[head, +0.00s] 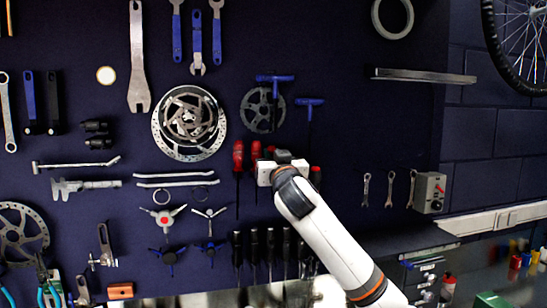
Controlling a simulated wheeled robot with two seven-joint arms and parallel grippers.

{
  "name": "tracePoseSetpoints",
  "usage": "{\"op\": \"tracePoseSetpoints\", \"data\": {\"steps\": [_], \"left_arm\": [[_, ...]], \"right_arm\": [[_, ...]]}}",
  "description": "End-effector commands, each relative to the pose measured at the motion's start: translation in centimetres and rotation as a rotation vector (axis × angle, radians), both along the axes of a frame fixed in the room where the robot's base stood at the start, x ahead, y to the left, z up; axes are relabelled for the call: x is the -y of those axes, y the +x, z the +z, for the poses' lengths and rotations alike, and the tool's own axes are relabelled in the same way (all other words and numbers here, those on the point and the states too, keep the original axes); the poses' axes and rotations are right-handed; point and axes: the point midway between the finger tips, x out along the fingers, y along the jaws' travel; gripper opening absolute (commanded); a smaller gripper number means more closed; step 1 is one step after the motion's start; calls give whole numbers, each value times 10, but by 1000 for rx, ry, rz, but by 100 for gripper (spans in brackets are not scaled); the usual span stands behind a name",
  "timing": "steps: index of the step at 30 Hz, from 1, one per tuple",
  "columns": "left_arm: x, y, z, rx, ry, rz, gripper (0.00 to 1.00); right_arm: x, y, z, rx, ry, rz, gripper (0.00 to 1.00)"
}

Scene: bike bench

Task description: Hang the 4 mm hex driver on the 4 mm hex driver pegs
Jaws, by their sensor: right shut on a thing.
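My right gripper (283,166) is in front of the dark tool wall, with its white arm coming up from the lower right. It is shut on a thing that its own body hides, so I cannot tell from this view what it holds. Two blue T-handled drivers show above it: one (275,79) in front of a dark disc, the other (310,101) lower and to the right. I cannot read which size either is. The 4 mm hex driver pegs cannot be made out. My left gripper is not in view.
Red-handled screwdrivers (238,158) hang just left of the gripper. Black-handled tools (253,248) hang in a row below. A silver brake disc (189,123) is at the upper left. A metal bar (423,76) juts out at the upper right. Small wrenches (390,188) hang at right.

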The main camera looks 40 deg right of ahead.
Motion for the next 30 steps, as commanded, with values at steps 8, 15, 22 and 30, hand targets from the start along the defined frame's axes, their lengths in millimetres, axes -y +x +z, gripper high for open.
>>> {"op": "tracePoseSetpoints", "data": {"steps": [8, 15, 22, 30], "left_arm": [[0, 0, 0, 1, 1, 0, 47], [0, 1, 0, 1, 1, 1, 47], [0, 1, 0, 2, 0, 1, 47], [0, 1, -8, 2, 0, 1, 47]], "right_arm": [[0, 0, 0, 1, 0, 0, 0], [0, 0, 0, 1, 0, 0, 34], [0, 0, 0, 0, 0, 0, 47], [-5, -8, -5, 2, -1, 1, 47]]}}
